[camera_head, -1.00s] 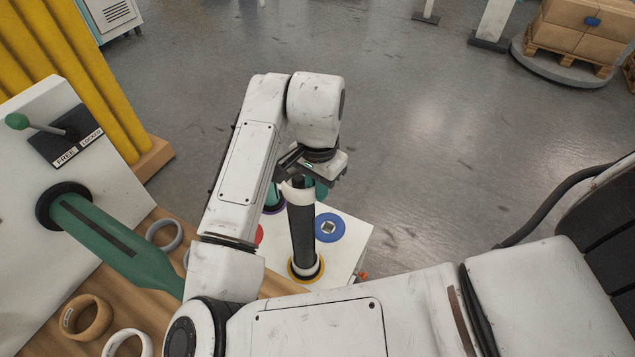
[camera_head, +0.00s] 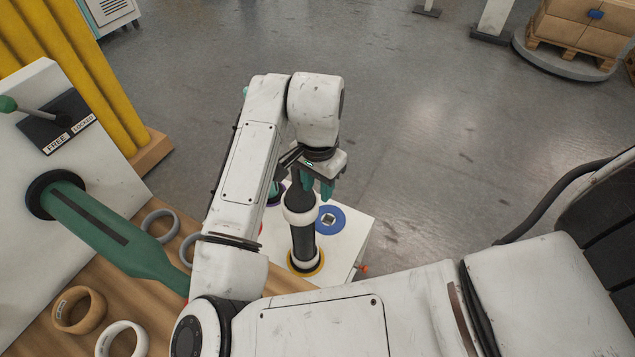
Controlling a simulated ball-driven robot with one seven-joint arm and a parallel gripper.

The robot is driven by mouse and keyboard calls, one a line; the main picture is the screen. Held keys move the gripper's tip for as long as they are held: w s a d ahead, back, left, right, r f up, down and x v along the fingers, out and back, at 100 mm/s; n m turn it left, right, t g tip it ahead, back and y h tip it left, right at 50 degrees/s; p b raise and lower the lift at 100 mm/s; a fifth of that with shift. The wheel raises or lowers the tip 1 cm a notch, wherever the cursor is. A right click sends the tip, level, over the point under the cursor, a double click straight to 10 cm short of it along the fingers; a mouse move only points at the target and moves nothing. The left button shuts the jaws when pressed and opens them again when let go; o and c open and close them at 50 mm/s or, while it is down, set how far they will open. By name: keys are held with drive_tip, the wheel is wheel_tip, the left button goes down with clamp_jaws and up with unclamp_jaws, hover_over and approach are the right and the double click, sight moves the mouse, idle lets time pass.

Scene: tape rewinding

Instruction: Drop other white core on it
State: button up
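A dark post (camera_head: 302,241) stands upright on a yellow ring base (camera_head: 319,268) under my gripper. One white core (camera_head: 303,266) sits around the foot of the post. The other white core (camera_head: 300,211) is around the upper part of the post, well above the lower one. My gripper (camera_head: 317,186) is beside the post's top, with its teal fingers apart. The upper core shows below the fingertips and looks clear of them.
A blue disc (camera_head: 329,219) with a square centre lies on the white stand (camera_head: 352,236) right of the post. Tan (camera_head: 80,310), white (camera_head: 122,340) and grey (camera_head: 160,226) rings lie on the wooden table at left. A green spindle (camera_head: 95,225) juts over it.

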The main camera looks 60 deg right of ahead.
drive_tip(key=shift+o, duration=0.2)
drive_tip(key=shift+r, duration=0.15)
wheel_tip(320, 180, up, 10)
drive_tip(key=shift+r, duration=0.25)
drive_tip(key=shift+d, duration=0.15)
idle(1.1)
